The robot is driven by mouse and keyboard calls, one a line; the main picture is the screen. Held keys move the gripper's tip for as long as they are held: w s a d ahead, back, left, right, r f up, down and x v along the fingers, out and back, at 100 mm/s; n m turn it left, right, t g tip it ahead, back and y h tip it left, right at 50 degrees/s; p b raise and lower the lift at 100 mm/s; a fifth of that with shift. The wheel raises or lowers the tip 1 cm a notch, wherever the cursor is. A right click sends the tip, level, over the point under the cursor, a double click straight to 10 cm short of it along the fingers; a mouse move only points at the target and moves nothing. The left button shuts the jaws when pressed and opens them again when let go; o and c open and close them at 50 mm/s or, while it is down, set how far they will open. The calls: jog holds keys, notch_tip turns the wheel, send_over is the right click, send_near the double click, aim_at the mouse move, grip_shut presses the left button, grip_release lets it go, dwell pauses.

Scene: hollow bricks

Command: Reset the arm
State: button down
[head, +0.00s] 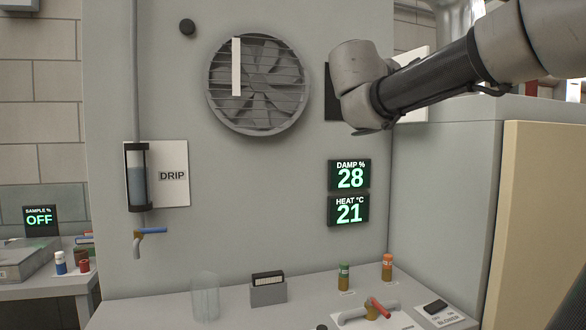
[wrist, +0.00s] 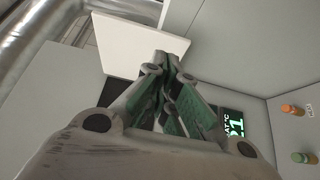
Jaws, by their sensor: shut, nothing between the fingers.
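My arm reaches in from the upper right of the head view, in front of the grey wall panel. The gripper's fingers do not show in the head view. In the wrist view my gripper (wrist: 162,60) is shut, its fingertips together and nothing between them. Behind the fingertips there is a white panel (wrist: 130,42). The heat display (wrist: 233,124) is partly hidden by my gripper in the wrist view. In the head view the heat display (head: 348,211) reads 21 and the damp display (head: 349,175) reads 28.
A round fan (head: 258,84) is set in the wall. A drip tube (head: 137,178) and a blue-handled tap (head: 150,231) are at left. The bench holds a clear beaker (head: 205,297), a grey block (head: 268,290), two small bottles (head: 344,277) (head: 387,267), a red-handled valve (head: 378,307) and a blower switch (head: 436,307).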

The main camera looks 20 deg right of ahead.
jog(key=s+d+f+m+g+y, duration=0.1)
jog(key=s+f+g+y, duration=0.15)
jog(key=f, duration=0.75)
jog(key=s+f+m+g+y, duration=0.1)
jog(key=s+f+g+y, duration=0.2)
jog(key=f, duration=0.7)
jog(key=s+a+f+m+y, duration=0.2)
jog(key=s+a+f+y, duration=0.2)
jog(key=s+f, duration=0.3)
jog(key=s+a+f+m+y, duration=0.3)
jog(key=s+a+f+y, duration=0.2)
jog(key=s+f, duration=0.2)
notch_tip(320, 180, down, 3)
jog(key=shift+r, duration=0.15)
jog(key=shift+g, duration=0.25)
